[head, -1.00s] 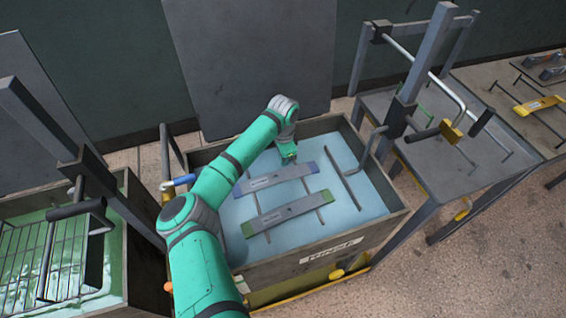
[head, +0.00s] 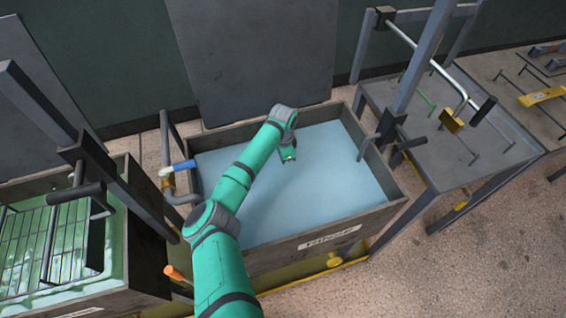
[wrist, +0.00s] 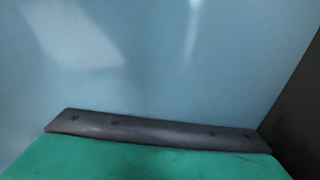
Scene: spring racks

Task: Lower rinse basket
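The rinse tank (head: 331,243) is a grey open box with a white label on its front. It is full of flat, pale blue liquid (head: 325,190). My gripper (head: 289,154) is over the middle-back of the tank, at the end of my green arm, pointing down. Its fingers are too small to make out. The wrist view shows blue liquid (wrist: 160,60), a dark strip along a green edge that I cannot identify, and a dark tank wall at the right.
A blue-gripped handle (head: 183,166) is at the tank's left rim. A dark-gripped lever (head: 411,143) is at its right rim. A green-liquid tank (head: 128,225) with a wire basket stands left. A grey table (head: 455,155) with a post stands right. An orange grip (head: 178,273) is at front left.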

